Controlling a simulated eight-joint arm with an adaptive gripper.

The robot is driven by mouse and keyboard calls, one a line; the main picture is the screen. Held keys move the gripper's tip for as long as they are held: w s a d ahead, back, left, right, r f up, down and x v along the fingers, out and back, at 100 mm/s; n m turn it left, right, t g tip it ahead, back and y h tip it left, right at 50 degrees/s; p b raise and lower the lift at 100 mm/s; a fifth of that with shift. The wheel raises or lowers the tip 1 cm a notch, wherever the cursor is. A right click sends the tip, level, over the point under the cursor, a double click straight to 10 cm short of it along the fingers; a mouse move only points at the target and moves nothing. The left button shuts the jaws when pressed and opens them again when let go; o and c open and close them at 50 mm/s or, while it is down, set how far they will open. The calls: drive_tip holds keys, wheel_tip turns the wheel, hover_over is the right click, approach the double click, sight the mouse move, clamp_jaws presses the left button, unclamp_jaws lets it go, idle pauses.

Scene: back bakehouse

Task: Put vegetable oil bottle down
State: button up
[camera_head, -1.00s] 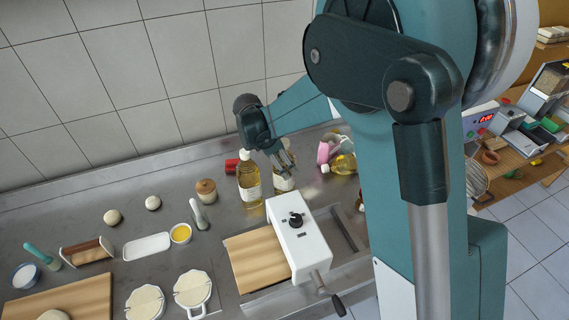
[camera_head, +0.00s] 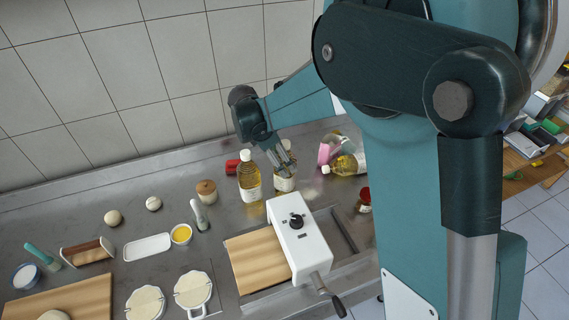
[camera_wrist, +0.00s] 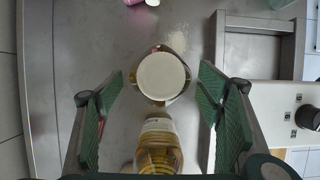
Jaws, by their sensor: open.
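Two bottles of yellow oil with pale labels stand upright side by side on the steel counter. The left bottle (camera_head: 249,182) is clear in the head view. The right bottle (camera_head: 285,184) is partly hidden by my gripper (camera_head: 281,158). In the wrist view, a white round cap (camera_wrist: 163,77) on an upright bottle lies between my gripper's fingertips (camera_wrist: 162,80), with a gap on each side. The other bottle (camera_wrist: 158,150) shows at the bottom edge. My gripper is open around the right bottle's upper part. Which bottle is the vegetable oil is unreadable.
A white-topped machine with a crank (camera_head: 298,240) stands just in front. A red object (camera_head: 232,166) is by the left bottle. A pink packet (camera_head: 325,152) and a lying oil bottle (camera_head: 345,165) are to the right. A lidded jar (camera_head: 206,192) stands left.

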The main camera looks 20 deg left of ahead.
drive_tip(key=v, duration=0.8)
drive_tip(key=shift+r, duration=0.3)
drive_tip(key=shift+s, duration=0.1)
idle(0.5)
drive_tip(key=s+d+r+m+y, duration=0.1)
drive_tip(key=d+r+m, duration=0.3)
drive_tip(key=d, duration=0.7)
drive_tip(key=d+r+m+y, duration=0.1)
drive_tip(key=d+r+m, duration=0.3)
drive_tip(key=d, duration=0.6)
drive_tip(key=s+d+r+m, duration=0.1)
drive_tip(key=d+r+m, duration=0.3)
drive_tip(key=d, duration=0.7)
drive_tip(key=s+d+f+m+t, duration=0.1)
drive_tip(key=s+d+m+t, duration=0.1)
drive_tip(key=s+d+m, duration=0.5)
drive_tip(key=s+d+f+m+t+y, duration=0.1)
drive_tip(key=s+d+m, duration=0.7)
drive_tip(key=d, duration=0.9)
drive_tip(key=s+t, duration=0.1)
drive_tip(key=s, duration=0.2)
drive_tip(key=shift+c, duration=0.5)
drive_tip(key=shift+c, duration=1.3)
